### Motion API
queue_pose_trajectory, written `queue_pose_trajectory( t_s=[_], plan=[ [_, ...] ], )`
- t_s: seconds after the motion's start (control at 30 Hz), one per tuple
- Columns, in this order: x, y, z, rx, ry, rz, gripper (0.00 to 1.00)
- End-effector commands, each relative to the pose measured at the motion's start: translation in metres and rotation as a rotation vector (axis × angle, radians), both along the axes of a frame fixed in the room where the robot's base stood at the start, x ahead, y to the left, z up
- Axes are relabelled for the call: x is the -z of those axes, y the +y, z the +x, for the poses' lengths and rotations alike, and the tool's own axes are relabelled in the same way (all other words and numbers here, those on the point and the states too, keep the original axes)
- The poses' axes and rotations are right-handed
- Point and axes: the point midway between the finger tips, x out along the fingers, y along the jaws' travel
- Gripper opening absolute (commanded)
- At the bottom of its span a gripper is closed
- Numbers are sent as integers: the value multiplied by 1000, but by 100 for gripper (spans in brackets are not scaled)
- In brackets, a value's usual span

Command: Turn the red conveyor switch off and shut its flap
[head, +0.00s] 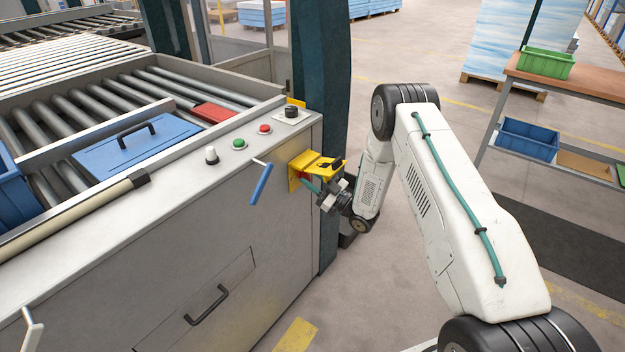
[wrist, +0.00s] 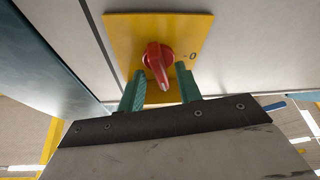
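The red conveyor switch (wrist: 158,62) sits on a yellow plate (wrist: 120,42) in the wrist view. Its handle points toward the bottom of that picture, while the "0" mark is to its right. My gripper (wrist: 160,69) is open, with one green fingertip on each side of the handle. A gap shows at the right finger; contact at the left cannot be told. In the head view, the yellow flap (head: 313,162) is raised and sticks out above my gripper (head: 311,187). The switch is mostly hidden under the flap there.
A blue lever (head: 261,184) hangs left of the switch on the machine front. Green (head: 239,144) and red (head: 265,129) buttons and a black knob (head: 291,112) are on the top ledge. A dark green post (head: 325,60) stands close behind the switch.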

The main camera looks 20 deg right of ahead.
Motion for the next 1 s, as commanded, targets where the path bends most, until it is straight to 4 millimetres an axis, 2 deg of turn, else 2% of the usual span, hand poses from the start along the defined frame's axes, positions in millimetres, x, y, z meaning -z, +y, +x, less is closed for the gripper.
queue_pose_trajectory(
  t_s=[0.03,0.07,0.17,0.57,1.0],
  plan=[
    [0,0,0,0,0,0,35],
    [0,0,0,0,0,0,29],
    [0,0,0,0,0,0,1],
    [0,-1,0,1,-25,-34,0],
    [-1,-3,1,2,-200,-276,0]
  ],
)
